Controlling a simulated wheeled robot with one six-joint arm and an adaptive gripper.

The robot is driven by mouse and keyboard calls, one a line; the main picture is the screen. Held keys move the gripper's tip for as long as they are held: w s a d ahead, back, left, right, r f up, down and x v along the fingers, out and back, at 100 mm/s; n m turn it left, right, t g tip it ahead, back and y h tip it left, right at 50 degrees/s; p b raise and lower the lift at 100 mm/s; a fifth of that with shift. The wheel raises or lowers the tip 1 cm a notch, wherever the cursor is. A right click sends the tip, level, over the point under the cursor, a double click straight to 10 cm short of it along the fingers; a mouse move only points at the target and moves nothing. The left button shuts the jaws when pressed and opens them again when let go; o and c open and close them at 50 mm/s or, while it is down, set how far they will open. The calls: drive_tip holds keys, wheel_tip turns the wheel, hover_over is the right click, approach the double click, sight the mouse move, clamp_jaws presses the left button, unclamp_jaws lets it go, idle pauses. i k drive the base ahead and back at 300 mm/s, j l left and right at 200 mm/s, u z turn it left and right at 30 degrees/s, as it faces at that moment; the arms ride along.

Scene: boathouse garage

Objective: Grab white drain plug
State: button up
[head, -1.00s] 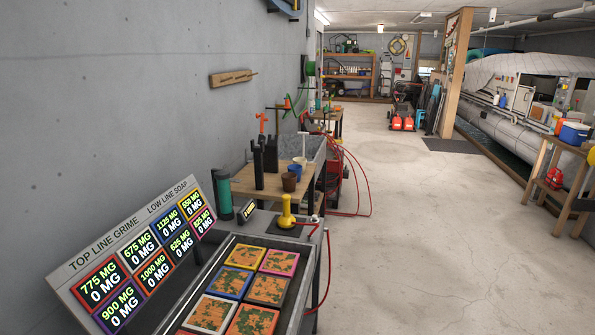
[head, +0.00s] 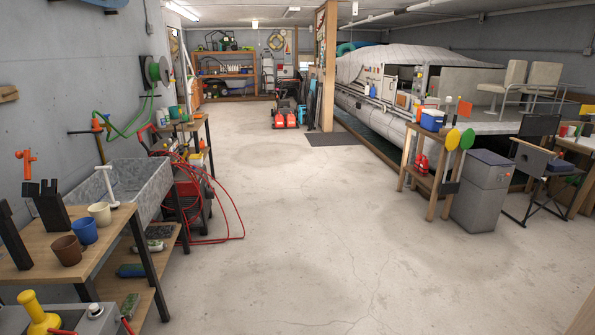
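The sink's inside shows only in part. My gripper is not in view.
A wooden table (head: 30,262) before the sink holds a white cup (head: 100,214), a blue cup (head: 84,231), a brown cup (head: 67,251) and black upright items. Red hoses (head: 217,192) hang beside the sink. The concrete floor (head: 330,230) is clear.

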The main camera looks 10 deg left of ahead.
sight(114, 203)
drive_tip(key=i, duration=1.7)
drive_tip(key=i+l+u, duration=0.1)
drive_tip(key=i+u, duration=0.25)
drive_tip(key=i+l+u, duration=1.35)
drive_tip(key=l, duration=0.15)
drive_tip(key=i+l+u, duration=0.15)
drive_tip(key=l+u, duration=0.2)
drive_tip(key=l, duration=0.15)
drive_tip(key=i+l+u, duration=0.1)
drive_tip(key=l+u, duration=0.25)
drive_tip(key=l, duration=0.2)
